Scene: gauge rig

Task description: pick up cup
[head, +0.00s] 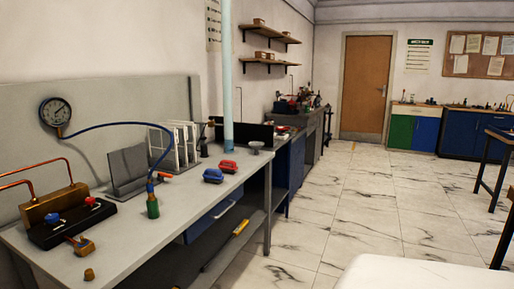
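I cannot clearly make out a cup. A small grey piece with a wide top and narrow foot (254,148) stands near the far end of the grey workbench (180,212); I cannot tell whether it is a cup. A small brown piece (89,274) sits at the bench's near edge, too small to name surely. My gripper is not in view.
The bench bears a pressure gauge (55,112) with a blue hose, a black block with copper pipes (72,225), a green bottle-like fitting (152,206), a red-topped piece (228,166) and a blue one (213,175). Marble floor (350,205) lies open to the right.

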